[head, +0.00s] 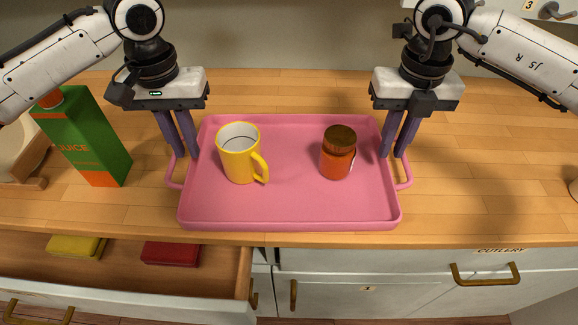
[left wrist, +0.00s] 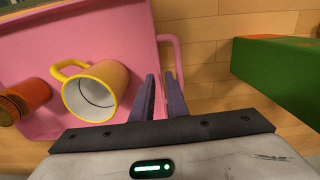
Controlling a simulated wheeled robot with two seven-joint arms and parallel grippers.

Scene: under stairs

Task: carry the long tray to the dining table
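The long pink tray (head: 290,208) lies on the wooden counter with a looped handle at each short end. A yellow mug (head: 238,158) and an orange-red jar with a brown lid (head: 337,156) stand upright on it. My left gripper (head: 186,156) points down at the tray's left handle (head: 173,178), its fingers apart. In the left wrist view a gap shows between its fingertips (left wrist: 160,76), close to the handle (left wrist: 179,48). My right gripper (head: 393,157) points down at the right handle (head: 406,177), fingers apart; exact contact is unclear. The dining table is not in view.
A green juice carton (head: 88,140) stands left of the tray, near my left arm. Below the counter's front edge, an open drawer (head: 120,283) holds a yellow item (head: 75,246) and a red item (head: 170,253). The counter right of the tray (head: 490,180) is mostly clear.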

